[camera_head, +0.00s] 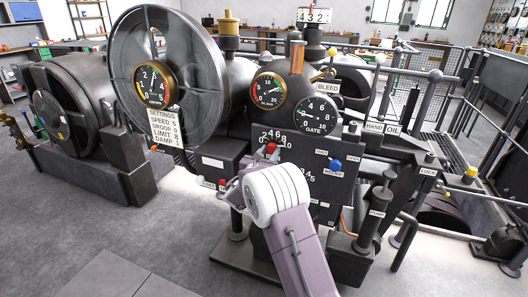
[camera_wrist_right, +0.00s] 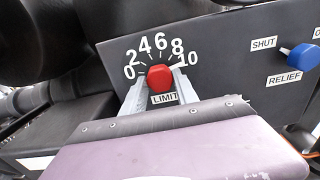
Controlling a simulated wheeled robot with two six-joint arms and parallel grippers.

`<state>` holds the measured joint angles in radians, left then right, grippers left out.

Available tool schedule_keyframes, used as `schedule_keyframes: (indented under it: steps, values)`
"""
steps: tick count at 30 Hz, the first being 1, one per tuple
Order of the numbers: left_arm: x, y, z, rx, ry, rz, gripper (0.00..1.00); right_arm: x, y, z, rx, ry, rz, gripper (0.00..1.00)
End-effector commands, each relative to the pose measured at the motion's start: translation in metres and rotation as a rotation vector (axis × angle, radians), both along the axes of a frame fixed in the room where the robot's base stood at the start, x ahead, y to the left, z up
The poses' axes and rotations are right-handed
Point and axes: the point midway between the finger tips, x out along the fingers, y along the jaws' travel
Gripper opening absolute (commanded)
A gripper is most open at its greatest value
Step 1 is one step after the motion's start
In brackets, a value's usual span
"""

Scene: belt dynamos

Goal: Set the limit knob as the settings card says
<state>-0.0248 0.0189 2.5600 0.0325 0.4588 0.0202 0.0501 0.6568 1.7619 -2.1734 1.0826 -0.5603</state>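The limit knob is a red knob (camera_wrist_right: 160,77) above a LIMIT label, under an arc of numbers from 0 to 10. It also shows in the head view as a red knob (camera_head: 271,148) on the governor's dark front. I cannot tell which number it points to. The settings card (camera_head: 163,128) hangs below the left gauge and reads SPEED 5, DROOP 0, LIMIT 8, DAMP 1. My right gripper (camera_wrist_right: 160,84) has one finger on each side of the red knob, with narrow gaps showing, so it looks open around it. My left gripper is out of view.
A blue knob (camera_wrist_right: 301,57) marked RELIEF and SHUT sits to the right on the same panel. A black PUMP cylinder (camera_head: 376,215) and levers stand to the right of my arm. A large flywheel (camera_head: 187,60) stands at left. Floor at lower left is clear.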

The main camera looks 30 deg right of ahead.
Motion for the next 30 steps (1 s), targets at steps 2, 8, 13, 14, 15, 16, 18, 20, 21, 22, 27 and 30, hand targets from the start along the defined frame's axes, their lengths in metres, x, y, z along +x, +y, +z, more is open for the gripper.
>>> schedule_keyframes:
  steps: [2, 8, 13, 14, 15, 16, 18, 20, 21, 22, 27, 30]
  values:
    - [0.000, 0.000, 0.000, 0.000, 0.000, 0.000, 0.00, 0.000, 0.000, 0.000, -0.001, 0.001, 0.001, 0.00]
    - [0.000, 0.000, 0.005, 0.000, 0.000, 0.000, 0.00, 0.000, 0.000, 0.001, -0.025, 0.031, 0.001, 0.00]
    - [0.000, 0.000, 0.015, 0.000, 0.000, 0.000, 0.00, 0.000, 0.000, 0.003, -0.086, 0.104, 0.001, 0.00]
    - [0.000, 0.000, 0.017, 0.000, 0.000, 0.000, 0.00, 0.000, 0.000, 0.003, -0.100, 0.121, 0.001, 0.00]
    - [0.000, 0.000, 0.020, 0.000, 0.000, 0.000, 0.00, 0.000, 0.000, 0.003, -0.118, 0.142, 0.001, 0.00]
    - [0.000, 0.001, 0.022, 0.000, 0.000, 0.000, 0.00, 0.000, 0.000, 0.003, -0.133, 0.157, 0.001, 0.00]
    - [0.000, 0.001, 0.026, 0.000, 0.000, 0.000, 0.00, 0.000, 0.000, 0.003, -0.165, 0.195, 0.001, 0.00]
    - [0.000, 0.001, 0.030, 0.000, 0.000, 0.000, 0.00, 0.000, 0.000, 0.003, -0.190, 0.227, 0.001, 0.00]
    - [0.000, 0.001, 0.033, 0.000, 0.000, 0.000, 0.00, -0.001, 0.000, 0.003, -0.208, 0.247, 0.001, 0.00]
    - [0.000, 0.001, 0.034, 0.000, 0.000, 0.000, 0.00, -0.001, 0.000, 0.003, -0.220, 0.261, 0.001, 0.00]
    - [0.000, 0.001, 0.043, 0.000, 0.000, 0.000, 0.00, -0.001, 0.000, 0.002, -0.279, 0.331, 0.000, 0.00]
    - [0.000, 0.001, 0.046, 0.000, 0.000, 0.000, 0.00, -0.001, 0.000, 0.001, -0.306, 0.361, 0.002, 0.00]
